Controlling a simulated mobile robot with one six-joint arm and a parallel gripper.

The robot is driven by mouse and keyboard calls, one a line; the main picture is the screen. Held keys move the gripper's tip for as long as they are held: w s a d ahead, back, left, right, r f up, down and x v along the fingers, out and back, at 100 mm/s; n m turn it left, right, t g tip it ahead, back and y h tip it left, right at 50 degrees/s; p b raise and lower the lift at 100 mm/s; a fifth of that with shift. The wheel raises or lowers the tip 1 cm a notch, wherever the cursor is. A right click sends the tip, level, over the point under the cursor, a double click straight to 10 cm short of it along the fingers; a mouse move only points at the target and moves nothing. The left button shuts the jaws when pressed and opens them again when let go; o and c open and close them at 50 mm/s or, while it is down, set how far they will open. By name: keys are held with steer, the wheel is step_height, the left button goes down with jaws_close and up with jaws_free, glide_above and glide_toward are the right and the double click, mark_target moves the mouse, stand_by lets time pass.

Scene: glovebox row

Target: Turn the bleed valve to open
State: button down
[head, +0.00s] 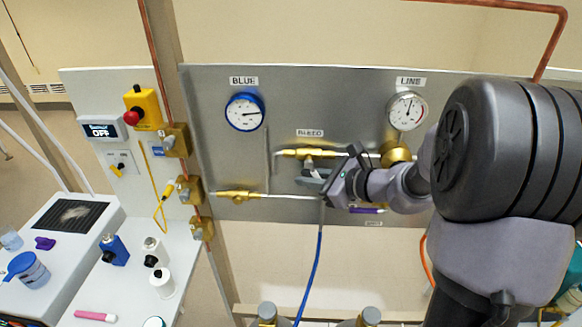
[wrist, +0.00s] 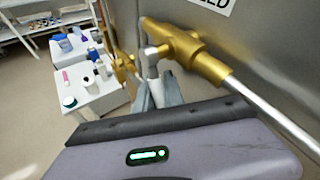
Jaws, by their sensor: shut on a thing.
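The bleed valve is a brass fitting (head: 293,153) on a thin pale pipe, below the BLEED label (head: 310,133) on the grey panel. In the wrist view its brass body (wrist: 186,48) is close up, with a light grey handle or stem (wrist: 150,62) coming off it. My gripper (head: 314,177) is at the valve, just below the brass body, and is shut on this handle. The fingers (wrist: 157,92) run up to the handle in the wrist view and partly hide it. The exact contact is hard to make out.
The grey panel (head: 225,150) stands close behind my gripper. It carries a blue-rimmed gauge (head: 244,112), a LINE gauge (head: 407,111) and a lower brass valve (head: 238,195). A blue hose (head: 312,270) hangs below. A white bench (head: 125,285) with bottles is at the left.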

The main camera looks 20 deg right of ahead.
steer(key=shift+s+d+r+n+g+h+p, duration=0.15)
steer(key=shift+d+n+g+h+p, duration=0.3)
steer(key=shift+h+p, duration=0.4)
steer(key=shift+s+d+r+n+g+h+p, duration=0.2)
steer(key=shift+d+n+g+h+p, duration=0.15)
steer(key=shift+g+h+p, duration=0.4)
steer(key=shift+s+d+r+n+g+h+p, duration=0.15)
steer(key=shift+d+n+g+h+p, duration=0.3)
steer(key=shift+p, duration=0.6)
steer(key=shift+d, duration=0.1)
steer(key=c, duration=1.7)
jaws_free()
steer(key=p+v, duration=0.3)
steer(key=v, duration=0.2)
steer(key=p+v, duration=0.3)
steer(key=v, duration=0.3)
steer(key=p+v, duration=0.3)
steer(key=v, duration=0.3)
steer(key=shift+s+a, duration=0.3)
